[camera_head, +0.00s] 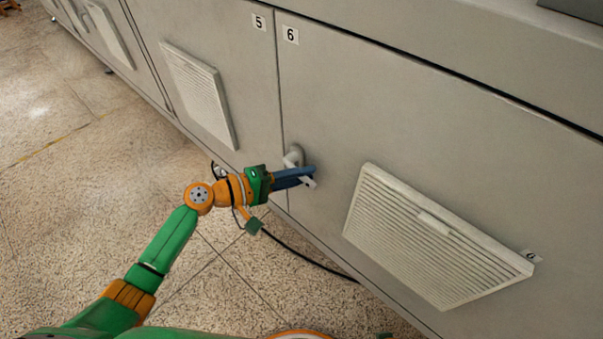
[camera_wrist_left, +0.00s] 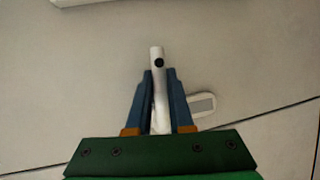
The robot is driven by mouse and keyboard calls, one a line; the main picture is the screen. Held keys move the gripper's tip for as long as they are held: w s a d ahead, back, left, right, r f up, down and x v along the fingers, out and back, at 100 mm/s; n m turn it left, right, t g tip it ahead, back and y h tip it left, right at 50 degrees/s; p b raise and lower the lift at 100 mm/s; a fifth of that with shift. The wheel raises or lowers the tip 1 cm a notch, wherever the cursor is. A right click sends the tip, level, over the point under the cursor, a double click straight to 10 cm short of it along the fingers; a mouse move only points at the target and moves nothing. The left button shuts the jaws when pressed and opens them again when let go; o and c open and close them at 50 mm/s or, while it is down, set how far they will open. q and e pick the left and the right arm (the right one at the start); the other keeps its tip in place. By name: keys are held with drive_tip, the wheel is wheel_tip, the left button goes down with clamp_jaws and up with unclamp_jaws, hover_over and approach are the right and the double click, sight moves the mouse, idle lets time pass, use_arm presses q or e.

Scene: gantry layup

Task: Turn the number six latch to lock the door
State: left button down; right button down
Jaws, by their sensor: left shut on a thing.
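The door marked six (camera_head: 330,130) stands beside the door marked five, with a thin seam between them. The number six label (camera_head: 291,35) is at its upper left corner. The latch (camera_head: 294,157) is a pale grey handle near the seam, below the label. My left gripper (camera_head: 308,174) reaches it from the left, its blue fingers shut on the latch handle. In the left wrist view the handle (camera_wrist_left: 157,65) sticks out past the fingertips (camera_wrist_left: 160,85), with a dark round spot near its end. The fingers hide part of the latch. My right gripper is not in view.
A louvred vent (camera_head: 430,235) is on door six to the right of the latch, and another vent (camera_head: 200,95) is on door five (camera_head: 215,30). A black cable (camera_head: 305,262) lies on the speckled floor (camera_head: 90,170) along the cabinet base. The floor at left is clear.

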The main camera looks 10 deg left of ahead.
use_arm(q)
drive_tip(key=m+y, duration=0.1)
drive_tip(key=f+m+y+p, duration=0.1)
drive_tip(key=shift+w+a+f+m, duration=0.1)
drive_tip(key=shift+a+f+m, duration=0.05)
drive_tip(key=shift+m, duration=0.15)
drive_tip(key=shift+w+a+f+m+t+y+p, duration=0.15)
drive_tip(key=shift+f+m+t+y+p, duration=0.2)
drive_tip(key=shift+m, duration=0.25)
drive_tip(key=shift+w+a+f+m+y, duration=0.1)
drive_tip(key=shift+f+m+y, duration=0.2)
drive_tip(key=shift+m, duration=0.2)
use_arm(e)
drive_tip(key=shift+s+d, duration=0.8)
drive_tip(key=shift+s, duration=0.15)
